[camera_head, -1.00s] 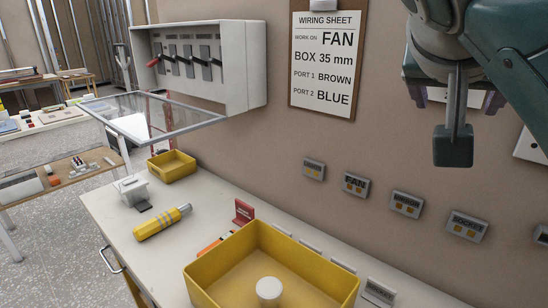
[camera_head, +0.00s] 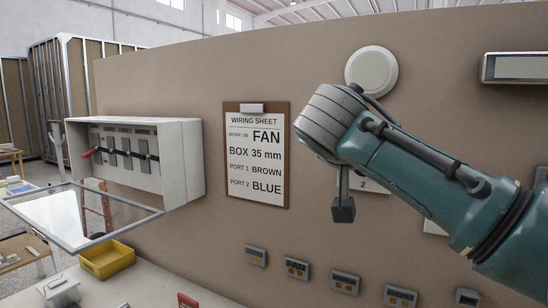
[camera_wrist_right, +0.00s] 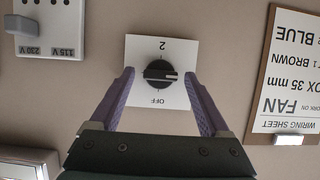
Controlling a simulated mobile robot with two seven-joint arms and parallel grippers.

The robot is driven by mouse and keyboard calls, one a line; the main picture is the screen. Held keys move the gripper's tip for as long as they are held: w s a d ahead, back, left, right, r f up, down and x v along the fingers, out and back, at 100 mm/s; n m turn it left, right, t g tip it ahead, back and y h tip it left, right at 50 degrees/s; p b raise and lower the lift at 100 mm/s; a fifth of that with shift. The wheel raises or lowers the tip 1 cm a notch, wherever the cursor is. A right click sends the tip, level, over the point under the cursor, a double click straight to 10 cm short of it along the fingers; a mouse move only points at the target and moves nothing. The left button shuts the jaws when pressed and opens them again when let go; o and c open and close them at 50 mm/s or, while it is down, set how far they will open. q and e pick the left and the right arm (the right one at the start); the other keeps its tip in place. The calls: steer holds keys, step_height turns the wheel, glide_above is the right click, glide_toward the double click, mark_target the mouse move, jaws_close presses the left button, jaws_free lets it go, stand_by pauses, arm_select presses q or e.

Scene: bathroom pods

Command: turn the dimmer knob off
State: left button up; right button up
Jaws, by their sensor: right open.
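The dimmer knob (camera_wrist_right: 160,73) is black and round, on a white plate (camera_wrist_right: 140,48) fixed to the wall. The plate is marked OFF and 2, both upside down in the right wrist view. A pale line on the knob points right, at neither mark. My right gripper (camera_wrist_right: 158,76) is open, its two purple fingers on either side of the knob with gaps on both sides. Contact depth is unclear. In the head view, part of the plate (camera_head: 372,186) with the 2 shows below my right arm, which hides the knob and fingers. My left gripper is out of view.
A wiring sheet (camera_head: 256,155) hangs left of my arm, with an open wall cabinet (camera_head: 180,155) farther left. A round white fixture (camera_head: 371,71) is above. A 115/230 V switch plate (camera_wrist_right: 65,40) flanks the dimmer. Labelled plates (camera_head: 297,268) line the wall below.

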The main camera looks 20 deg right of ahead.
jaws_close()
stand_by(0.7)
